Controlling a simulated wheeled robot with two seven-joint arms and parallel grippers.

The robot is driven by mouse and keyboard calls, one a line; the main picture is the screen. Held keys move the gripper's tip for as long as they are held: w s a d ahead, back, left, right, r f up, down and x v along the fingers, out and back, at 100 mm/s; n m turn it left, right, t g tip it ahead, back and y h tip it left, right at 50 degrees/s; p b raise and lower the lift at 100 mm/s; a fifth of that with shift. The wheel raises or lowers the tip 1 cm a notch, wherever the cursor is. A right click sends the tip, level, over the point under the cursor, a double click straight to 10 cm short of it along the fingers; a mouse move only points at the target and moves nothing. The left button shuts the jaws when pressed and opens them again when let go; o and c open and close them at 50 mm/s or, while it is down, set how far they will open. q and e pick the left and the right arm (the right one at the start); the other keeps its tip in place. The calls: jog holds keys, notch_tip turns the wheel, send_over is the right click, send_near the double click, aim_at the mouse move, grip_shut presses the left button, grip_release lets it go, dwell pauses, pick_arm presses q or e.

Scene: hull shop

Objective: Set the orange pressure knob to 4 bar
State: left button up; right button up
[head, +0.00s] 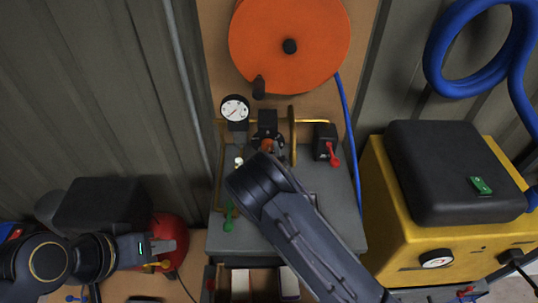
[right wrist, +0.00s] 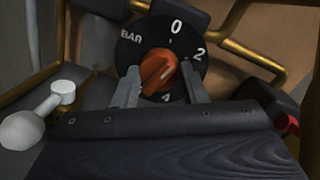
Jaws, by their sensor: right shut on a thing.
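The orange pressure knob (right wrist: 158,68) sits on a black dial (right wrist: 130,45) marked BAR, with 0 at the top, 2 at the right and 4 at the bottom. A pale mark on the knob appears to point up and right, between 0 and 2; the exact reading is unclear. My right gripper (right wrist: 160,84) is shut on the knob, one finger on each side. In the head view the knob (head: 266,146) is partly hidden by my right arm. A white round gauge (head: 235,108) stands left of it. My left gripper (head: 170,245) hangs at the lower left, away from the knob; its jaw gap is unclear.
An orange hose reel (head: 290,40) is above. A red-handled valve (head: 327,145) is right of the knob and a green lever (head: 229,217) is at lower left. Brass pipes (head: 292,130) run close by. A yellow machine (head: 405,225) stands at the right.

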jog(key=shift+f+m+b, duration=0.25)
jog(key=shift+m+b, duration=0.15)
jog(key=shift+m, duration=0.2)
jog(key=m+b, duration=0.8)
jog(key=b, duration=0.1)
jog(key=m+h+b, duration=0.1)
jog(key=m+b, duration=0.2)
jog(key=b, duration=0.2)
jog(key=shift+a+f+m+t, duration=0.1)
jog(key=shift+f+m+t, duration=0.2)
jog(key=shift+m+t, duration=0.1)
jog(key=m+b, duration=0.4)
jog(key=b, duration=0.4)
jog(key=m+h+b, duration=0.1)
jog(key=m+b, duration=0.4)
jog(key=b, duration=0.4)
jog(key=m+h+b, duration=0.1)
jog(key=m+b, duration=0.3)
jog(key=b, duration=0.4)
jog(key=shift+a+r+m+b, duration=0.15)
jog(key=shift+r+m+b, duration=0.15)
jog(key=shift+m, duration=0.1)
jog(key=shift+r+m+g+b, duration=0.2)
jog(key=shift+m+g+b, duration=0.1)
jog(key=shift+m+b, duration=0.55)
jog(key=o, duration=1)
jog(key=shift+c, duration=0.2)
